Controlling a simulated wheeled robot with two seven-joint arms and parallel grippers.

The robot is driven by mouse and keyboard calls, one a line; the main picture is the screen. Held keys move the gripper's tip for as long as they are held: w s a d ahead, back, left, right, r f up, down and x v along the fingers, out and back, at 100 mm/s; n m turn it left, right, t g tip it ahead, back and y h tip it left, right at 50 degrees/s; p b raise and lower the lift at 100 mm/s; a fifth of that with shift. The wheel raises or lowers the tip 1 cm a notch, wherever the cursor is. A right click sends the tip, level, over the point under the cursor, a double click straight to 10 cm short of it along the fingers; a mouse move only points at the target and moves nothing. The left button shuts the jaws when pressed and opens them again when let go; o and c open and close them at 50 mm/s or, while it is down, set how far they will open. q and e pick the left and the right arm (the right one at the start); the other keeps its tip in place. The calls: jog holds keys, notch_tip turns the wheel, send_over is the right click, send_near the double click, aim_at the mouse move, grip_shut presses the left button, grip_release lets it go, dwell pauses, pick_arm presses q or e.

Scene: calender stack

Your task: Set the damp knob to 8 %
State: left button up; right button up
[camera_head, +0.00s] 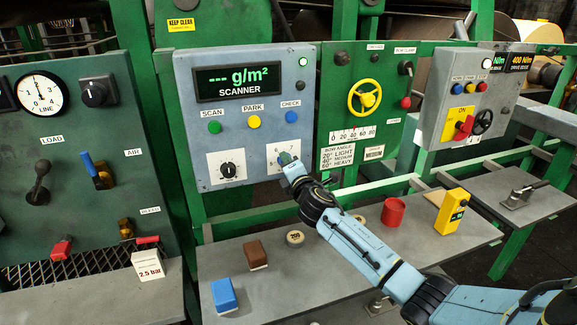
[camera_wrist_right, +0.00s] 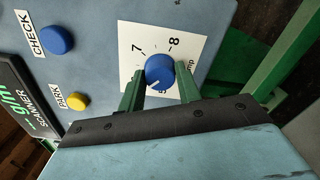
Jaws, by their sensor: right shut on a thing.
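The damp knob (camera_wrist_right: 159,70) is a round blue knob on a white dial plate (camera_wrist_right: 197,47) in the right wrist view. The 7 and 8 show above it, while the lower numbers and part of the "damp" label are covered. A pale pointer mark on its face seems to lie toward the lower left, not at the 8. My right gripper (camera_wrist_right: 158,83) is shut on the knob, a green finger on either side. In the head view my right gripper (camera_head: 287,162) reaches the lower right dial and hides most of the knob. My left gripper is not in view.
The scanner panel (camera_head: 250,136) has a black knob (camera_head: 231,169) left of the held one. Its blue CHECK button (camera_head: 291,117) is above. The shelf below holds a red cup (camera_head: 393,211), a yellow device (camera_head: 452,212), and brown (camera_head: 255,254) and blue (camera_head: 225,294) blocks.

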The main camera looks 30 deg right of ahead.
jog(key=m+p, duration=0.6)
jog(key=m, duration=2.4)
jog(key=shift+a+p, duration=0.1)
jog(key=shift+p, duration=0.25)
jog(key=shift+m, duration=0.4)
jog(key=o, duration=1)
jog(key=shift+c, duration=0.2)
